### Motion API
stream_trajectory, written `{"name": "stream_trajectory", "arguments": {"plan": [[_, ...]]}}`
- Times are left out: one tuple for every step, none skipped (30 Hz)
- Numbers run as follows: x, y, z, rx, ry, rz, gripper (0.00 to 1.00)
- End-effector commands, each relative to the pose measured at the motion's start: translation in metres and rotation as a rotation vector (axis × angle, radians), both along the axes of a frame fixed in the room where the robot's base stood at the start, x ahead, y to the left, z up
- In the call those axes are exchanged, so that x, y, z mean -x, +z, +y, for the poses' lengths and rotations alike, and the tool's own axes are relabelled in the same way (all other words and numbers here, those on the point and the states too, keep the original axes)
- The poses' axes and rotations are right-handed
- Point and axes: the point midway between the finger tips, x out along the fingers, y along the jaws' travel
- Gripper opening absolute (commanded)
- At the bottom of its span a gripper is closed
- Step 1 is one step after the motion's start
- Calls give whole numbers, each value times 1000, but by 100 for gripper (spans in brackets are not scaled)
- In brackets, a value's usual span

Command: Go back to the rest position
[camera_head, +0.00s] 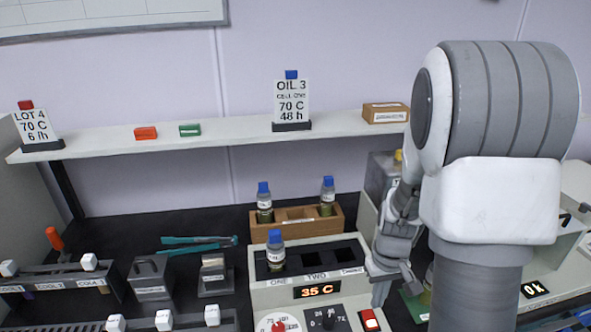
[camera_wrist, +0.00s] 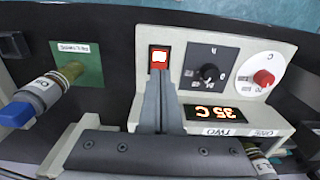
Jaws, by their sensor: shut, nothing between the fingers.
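My gripper (camera_head: 378,296) is shut and empty, low over the right front of the white heating unit (camera_head: 276,297). In the wrist view my gripper (camera_wrist: 158,84) has its fingers together, tips just beside the lit red switch (camera_wrist: 159,58). Whether they touch it I cannot tell. The switch also shows in the head view (camera_head: 370,320). The unit's display (camera_head: 320,291) reads 35 C. My arm covers much of the right side of the head view.
A blue-capped bottle (camera_head: 275,252) stands in the unit's left well. A wooden rack (camera_head: 297,231) with two bottles is behind it. A shelf (camera_head: 220,133) with signs runs along the wall.

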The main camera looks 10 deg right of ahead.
Motion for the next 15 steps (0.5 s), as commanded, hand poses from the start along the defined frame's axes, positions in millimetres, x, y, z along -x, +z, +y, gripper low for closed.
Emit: {"name": "stream_trajectory", "arguments": {"plan": [[-1,6,3,-1,1,-11,0],[-1,11,4,-2,0,-19,0],[-1,19,8,-4,0,-32,0],[-1,26,11,-5,0,-43,0],[0,34,14,-8,-2,-56,0],[1,45,19,-10,-3,-75,0],[2,55,24,-12,-3,-91,0],[4,64,28,-15,-4,-106,0],[6,76,34,-16,-3,-125,0],[9,85,37,-18,-4,-140,0],[11,93,41,-19,-4,-155,0],[15,104,47,-21,-5,-173,0],[18,112,51,-22,-5,-188,0],[22,120,54,-23,-7,-203,0],[27,130,59,-24,-7,-221,0]]}}
